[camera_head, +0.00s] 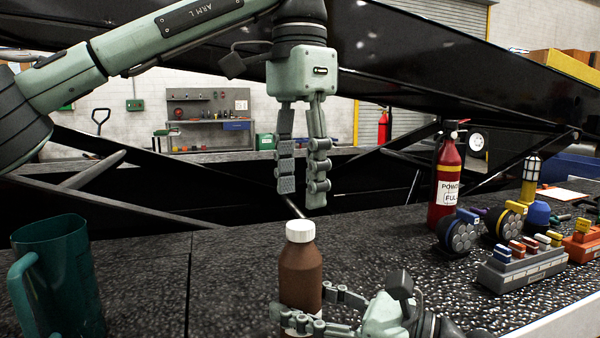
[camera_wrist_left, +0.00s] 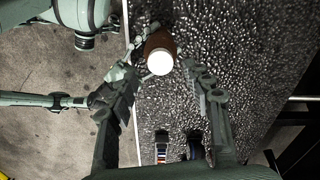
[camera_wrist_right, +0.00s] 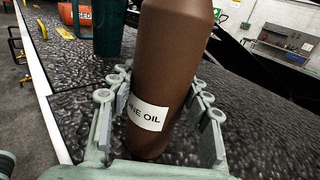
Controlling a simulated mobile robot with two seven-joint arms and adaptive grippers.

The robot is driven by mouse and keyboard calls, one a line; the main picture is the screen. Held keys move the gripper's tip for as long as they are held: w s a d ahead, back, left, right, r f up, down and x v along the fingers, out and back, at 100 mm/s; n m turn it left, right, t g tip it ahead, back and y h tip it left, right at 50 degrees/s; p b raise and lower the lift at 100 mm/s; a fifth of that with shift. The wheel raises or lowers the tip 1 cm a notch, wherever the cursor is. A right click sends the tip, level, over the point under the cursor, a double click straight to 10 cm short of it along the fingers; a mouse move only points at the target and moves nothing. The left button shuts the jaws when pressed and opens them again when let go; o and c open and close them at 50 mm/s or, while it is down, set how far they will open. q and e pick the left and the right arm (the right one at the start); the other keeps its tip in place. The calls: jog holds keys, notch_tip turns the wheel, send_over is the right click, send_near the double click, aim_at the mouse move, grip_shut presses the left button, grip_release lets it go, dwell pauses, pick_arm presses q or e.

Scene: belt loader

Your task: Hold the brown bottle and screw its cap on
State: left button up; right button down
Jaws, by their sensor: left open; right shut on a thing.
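The brown bottle (camera_head: 300,274) stands upright on the dark speckled surface, with the white cap (camera_head: 300,231) sitting on its neck. In the head view I cannot tell how tight the cap is. My right gripper (camera_head: 312,312) is shut around the bottle's lower body; the right wrist view shows its fingers on both sides of the bottle (camera_wrist_right: 172,70) and its white label (camera_wrist_right: 147,112). My left gripper (camera_head: 301,188) points down, open and empty, above the cap and apart from it. The left wrist view shows the cap (camera_wrist_left: 160,62) beyond its fingers.
A green jug (camera_head: 62,282) stands at the left. A red extinguisher (camera_head: 449,180), blue-and-black round parts (camera_head: 459,234) and a grey block with coloured pieces (camera_head: 522,266) stand at the right. A dark sloping beam (camera_head: 420,62) runs behind my left gripper. Surface between jug and bottle is clear.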

pick_arm(q)
jog(key=n, duration=0.5)
jog(key=shift+r, duration=0.2)
jog(key=n, duration=0.7)
jog(key=shift+r+n, duration=0.25)
jog(key=shift+n, duration=0.15)
jog(key=n, duration=0.7)
jog(key=shift+d+r, duration=0.1)
jog(key=shift+r, duration=0.1)
jog(key=n, duration=0.7)
jog(key=shift+r+n, duration=0.25)
jog(key=shift+n, duration=0.15)
jog(key=n, duration=0.4)
jog(key=shift+r+n, duration=0.15)
jog(key=shift+n, duration=0.25)
jog(key=n, duration=0.5)
jog(key=shift+r, duration=0.2)
jog(key=n, duration=0.4)
jog(key=shift+r+n, duration=0.2)
jog(key=shift+n, duration=0.1)
jog(key=n, duration=0.4)
jog(key=shift+r+n, duration=0.15)
jog(key=shift+n, duration=0.25)
